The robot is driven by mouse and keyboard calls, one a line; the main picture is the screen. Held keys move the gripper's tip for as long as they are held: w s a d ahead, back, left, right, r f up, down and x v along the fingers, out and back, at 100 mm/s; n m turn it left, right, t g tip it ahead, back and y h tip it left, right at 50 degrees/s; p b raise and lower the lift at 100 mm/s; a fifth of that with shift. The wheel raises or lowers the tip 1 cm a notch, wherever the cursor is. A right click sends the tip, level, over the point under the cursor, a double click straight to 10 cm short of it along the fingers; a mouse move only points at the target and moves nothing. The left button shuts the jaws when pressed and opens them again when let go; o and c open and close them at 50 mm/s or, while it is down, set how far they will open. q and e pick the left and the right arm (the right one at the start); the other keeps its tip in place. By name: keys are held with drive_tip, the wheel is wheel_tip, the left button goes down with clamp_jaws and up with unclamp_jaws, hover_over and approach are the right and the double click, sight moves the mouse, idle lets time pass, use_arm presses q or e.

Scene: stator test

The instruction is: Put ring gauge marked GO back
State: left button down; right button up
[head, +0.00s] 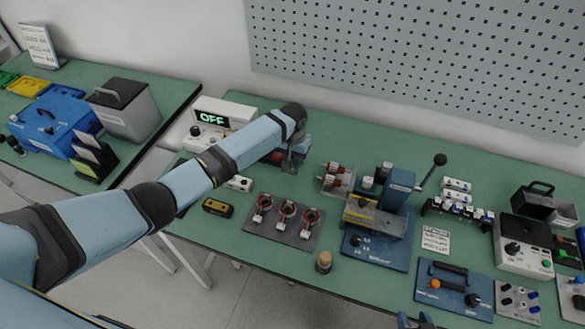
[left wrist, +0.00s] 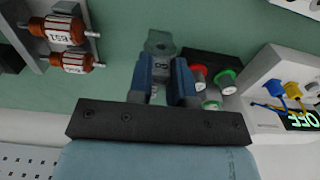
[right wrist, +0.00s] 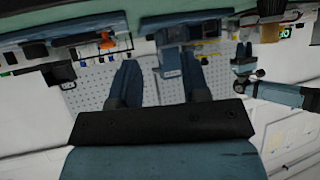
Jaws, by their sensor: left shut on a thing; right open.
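My left gripper (left wrist: 168,88) is shut on a small dark grey piece (left wrist: 160,42) with a rounded end, likely the ring gauge. A pale two-character marking shows on it between the fingers, too small to read surely. In the head view my left gripper (head: 291,162) is low over the far part of the bench, in front of a dark block partly hidden by my arm. In the left wrist view, red-ended and green-ended cylinders (left wrist: 212,78) sit at a black block (left wrist: 205,57) right beside the fingers. My right gripper (right wrist: 157,88) is open and empty, at the bottom edge of the head view (head: 415,321).
A white instrument reading OFF (head: 212,118) stands left of my left gripper. Copper-wound rotors (head: 336,170) lie on a holder to its right. A plate with several wound stators (head: 284,221) is in front. A blue press (head: 380,240) stands further right. Open green bench lies between them.

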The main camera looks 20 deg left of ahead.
use_arm(q)
wheel_tip(320, 180, down, 4)
drive_tip(key=b, duration=0.3)
drive_tip(key=shift+r, duration=0.35)
drive_tip(key=c, duration=1.1)
unclamp_jaws()
drive_tip(key=shift+f, duration=0.2)
drive_tip(key=shift+o, duration=0.2)
